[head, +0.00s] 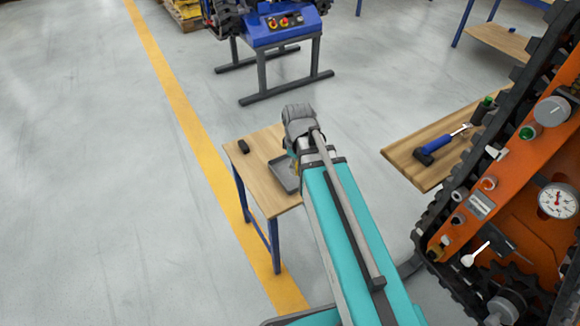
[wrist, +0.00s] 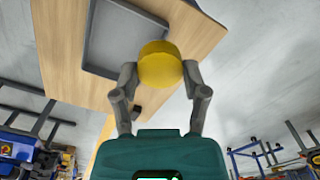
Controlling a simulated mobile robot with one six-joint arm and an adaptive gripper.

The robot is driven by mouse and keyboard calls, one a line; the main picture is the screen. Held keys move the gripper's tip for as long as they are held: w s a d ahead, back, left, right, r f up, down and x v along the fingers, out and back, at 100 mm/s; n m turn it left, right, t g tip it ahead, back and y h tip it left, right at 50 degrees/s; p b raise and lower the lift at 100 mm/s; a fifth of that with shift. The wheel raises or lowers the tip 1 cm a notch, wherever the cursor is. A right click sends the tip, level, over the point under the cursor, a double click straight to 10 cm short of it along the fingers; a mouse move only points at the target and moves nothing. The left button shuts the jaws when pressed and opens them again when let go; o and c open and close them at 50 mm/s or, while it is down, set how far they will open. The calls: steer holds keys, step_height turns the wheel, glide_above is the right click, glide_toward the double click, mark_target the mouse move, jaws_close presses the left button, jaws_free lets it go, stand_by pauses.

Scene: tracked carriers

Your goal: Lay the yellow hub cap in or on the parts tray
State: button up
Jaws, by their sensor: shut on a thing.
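The yellow hub cap (wrist: 160,62) is a short, round yellow piece. My gripper (wrist: 159,72) is shut on it, with one finger on each side in the wrist view. The parts tray (head: 284,176) is a shallow grey tray on a small wooden table, and my arm partly covers it in the head view. The tray also shows in the wrist view (wrist: 98,40), behind and to the left of the cap. The cap overlaps the tray's edge in that picture. I cannot tell the height of the cap above it. In the head view my wrist hides most of the gripper.
The wooden table (head: 258,192) has a small black object (head: 243,146) at its left. To the right, a second wooden top (head: 408,160) holds a blue-handled tool (head: 438,144), beside an orange tracked machine (head: 552,170). A blue machine stand (head: 275,58) is behind. Floor at left is clear.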

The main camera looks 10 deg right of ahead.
steer(key=b, duration=0.4)
glide_toward(287, 166)
steer(key=s+r, duration=0.2)
steer(key=s, duration=0.3)
steer(key=w+f+b, duration=0.3)
steer(key=f, duration=0.1)
steer(key=shift+w+d+b, duration=0.1)
steer(key=shift+w+b, duration=0.05)
steer(key=shift+b, duration=0.25)
steer(key=shift+w+f+b, duration=0.3)
steer(key=shift+w, duration=0.05)
steer(key=shift+w+f, duration=0.1)
steer(key=shift+w+f+b, duration=0.4)
steer(key=shift+f+b, duration=0.1)
steer(key=shift+b, duration=0.15)
steer(key=shift+f+b, duration=1.4)
steer(key=shift+s+f, duration=0.1)
steer(key=shift+f, duration=0.05)
steer(key=o, duration=1.1)
